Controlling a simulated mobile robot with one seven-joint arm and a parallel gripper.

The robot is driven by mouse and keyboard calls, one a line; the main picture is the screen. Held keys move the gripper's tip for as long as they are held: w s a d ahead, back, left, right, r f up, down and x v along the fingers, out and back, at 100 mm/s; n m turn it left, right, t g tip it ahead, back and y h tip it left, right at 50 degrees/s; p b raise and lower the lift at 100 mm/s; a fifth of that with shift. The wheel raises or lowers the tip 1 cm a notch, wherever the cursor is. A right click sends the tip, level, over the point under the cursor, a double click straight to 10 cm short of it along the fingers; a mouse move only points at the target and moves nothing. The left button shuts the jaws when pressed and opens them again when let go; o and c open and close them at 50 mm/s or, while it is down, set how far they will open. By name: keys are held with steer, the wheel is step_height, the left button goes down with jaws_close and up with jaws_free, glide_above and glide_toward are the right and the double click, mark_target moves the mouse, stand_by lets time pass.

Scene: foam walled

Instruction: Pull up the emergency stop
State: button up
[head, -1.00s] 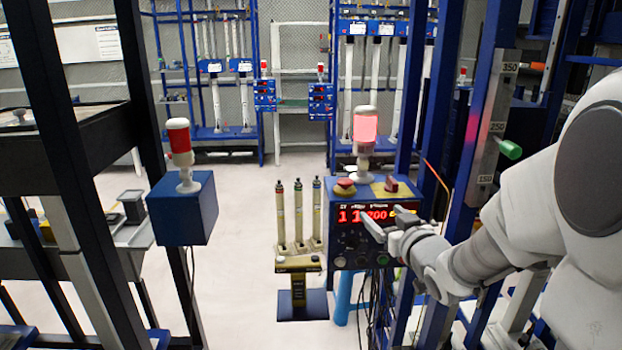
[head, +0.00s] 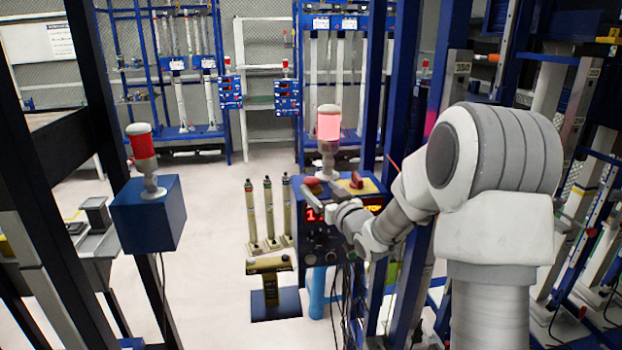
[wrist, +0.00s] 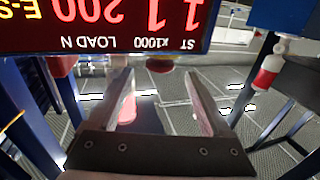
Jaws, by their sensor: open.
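In the wrist view, which shows the box upside down, part of the red knob (wrist: 160,64) shows past the panel edge. My gripper (head: 323,196) is open and empty in front of the box's upper left, close to the knob. In the wrist view the knob lies between the lines of the two fingers (wrist: 159,80), beyond their tips. The fingers and wrist hide part of the lit red display (wrist: 100,25). I see no contact with the knob.
A lit red beacon (head: 328,128) stands on the box behind the knob. A red switch (head: 357,181) on a yellow plate sits to its right. Blue uprights stand beside my arm. Another blue box (head: 150,215) with a beacon is at left.

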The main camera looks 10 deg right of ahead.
mark_target(315, 184)
steer(key=shift+p+x, duration=0.35)
steer(key=shift+x, duration=2.55)
jaws_close()
